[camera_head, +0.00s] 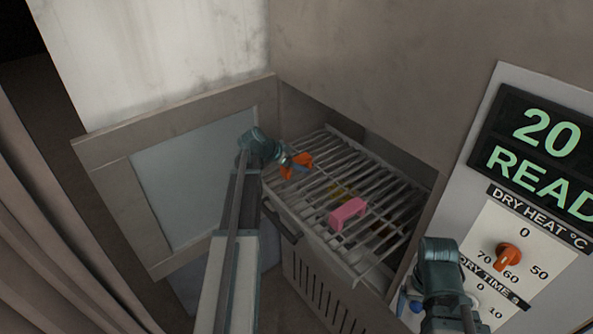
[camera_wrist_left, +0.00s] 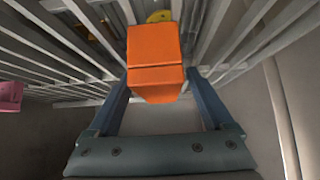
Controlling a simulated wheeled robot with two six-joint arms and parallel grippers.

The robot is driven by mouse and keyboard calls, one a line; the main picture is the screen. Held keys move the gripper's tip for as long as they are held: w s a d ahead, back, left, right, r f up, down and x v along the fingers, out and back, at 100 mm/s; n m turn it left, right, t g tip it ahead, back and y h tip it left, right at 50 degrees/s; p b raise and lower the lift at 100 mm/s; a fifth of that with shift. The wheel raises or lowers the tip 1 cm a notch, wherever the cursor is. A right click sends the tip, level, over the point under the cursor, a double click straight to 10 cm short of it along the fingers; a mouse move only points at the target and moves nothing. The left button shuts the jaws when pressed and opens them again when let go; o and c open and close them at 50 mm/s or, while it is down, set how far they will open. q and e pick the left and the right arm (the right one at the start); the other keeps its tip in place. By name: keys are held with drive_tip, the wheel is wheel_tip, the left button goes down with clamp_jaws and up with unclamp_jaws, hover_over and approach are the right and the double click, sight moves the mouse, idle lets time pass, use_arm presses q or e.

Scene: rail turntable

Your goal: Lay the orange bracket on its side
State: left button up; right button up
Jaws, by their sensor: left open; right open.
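The orange bracket (camera_head: 303,160) is at the far left part of the wire rack (camera_head: 375,188). In the left wrist view, the orange bracket (camera_wrist_left: 155,62) shows as a block between the two blue fingers. My left gripper (camera_head: 293,168) is open around it, with a gap visible at the right finger; contact at the left finger is hard to tell. The left gripper (camera_wrist_left: 162,92) hides part of the bracket in the head view. My right gripper (camera_head: 411,304) is open, low at the right, partly hidden by its own arm and away from the bracket.
A pink bracket (camera_head: 348,212) stands on the rack's near part. Yellow pieces (camera_head: 340,191) show under the bars. An open cabinet door (camera_head: 190,175) stands at left. A control panel (camera_head: 535,215) with an orange knob (camera_head: 508,256) is at right.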

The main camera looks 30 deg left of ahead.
sight(303, 157)
use_arm(q)
clamp_jaws()
idle(0.4)
drive_tip(key=shift+r, duration=0.15)
drive_tip(key=shift+r+p, duration=0.9)
drive_tip(key=shift+p, duration=0.2)
wheel_tip(303, 157, up, 2)
drive_tip(key=shift+r+p, duration=0.1)
drive_tip(key=shift+p, duration=0.95)
drive_tip(key=s+d, duration=0.3)
drive_tip(key=d, duration=0.1)
drive_tip(key=s+d, duration=0.3)
drive_tip(key=d, duration=0.1)
drive_tip(key=s+d+p, duration=0.1)
drive_tip(key=s+d, duration=0.3)
drive_tip(key=shift+s+d+r, duration=0.1)
drive_tip(key=shift+d+r, duration=0.05)
drive_tip(key=shift+r, duration=0.25)
